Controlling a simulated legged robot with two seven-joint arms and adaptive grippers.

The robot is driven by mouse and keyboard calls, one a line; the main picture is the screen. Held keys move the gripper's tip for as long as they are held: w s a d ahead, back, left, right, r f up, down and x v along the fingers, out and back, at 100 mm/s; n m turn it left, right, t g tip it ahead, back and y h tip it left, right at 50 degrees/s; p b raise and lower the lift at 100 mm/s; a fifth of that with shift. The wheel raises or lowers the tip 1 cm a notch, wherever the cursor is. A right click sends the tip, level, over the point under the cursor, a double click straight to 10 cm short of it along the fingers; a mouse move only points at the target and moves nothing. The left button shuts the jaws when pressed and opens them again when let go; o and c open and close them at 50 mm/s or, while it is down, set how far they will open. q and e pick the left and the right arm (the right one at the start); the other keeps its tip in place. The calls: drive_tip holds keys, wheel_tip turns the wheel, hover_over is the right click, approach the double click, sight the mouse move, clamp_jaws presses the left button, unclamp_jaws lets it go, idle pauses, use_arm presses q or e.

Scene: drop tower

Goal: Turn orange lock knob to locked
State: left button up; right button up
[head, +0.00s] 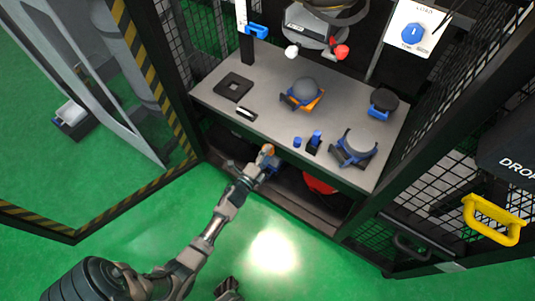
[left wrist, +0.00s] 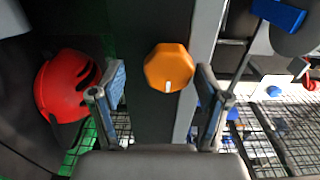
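The orange lock knob (head: 267,150) sits at the front edge below the grey worktop. In the left wrist view the orange knob (left wrist: 168,66) is faceted, with a short white mark at its lower edge. My left gripper (head: 262,165) reaches up to it from the lower left. In the left wrist view its two fingers (left wrist: 160,92) are spread, open and empty, one on each side of the knob's line. The knob appears just beyond the fingertips; I cannot see contact. A dark part at the bottom of the head view may be my right gripper (head: 228,289); its fingers are unclear.
The grey worktop (head: 262,122) holds several blue-and-grey parts. A red helmet (head: 318,184) lies in the space below, left of the knob in the wrist view (left wrist: 68,84). A yellow handle (head: 493,222) projects at right. Open green floor lies in front.

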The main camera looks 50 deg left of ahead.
use_arm(q)
drive_tip(key=v, duration=1.2)
drive_tip(key=shift+a+f, duration=0.15)
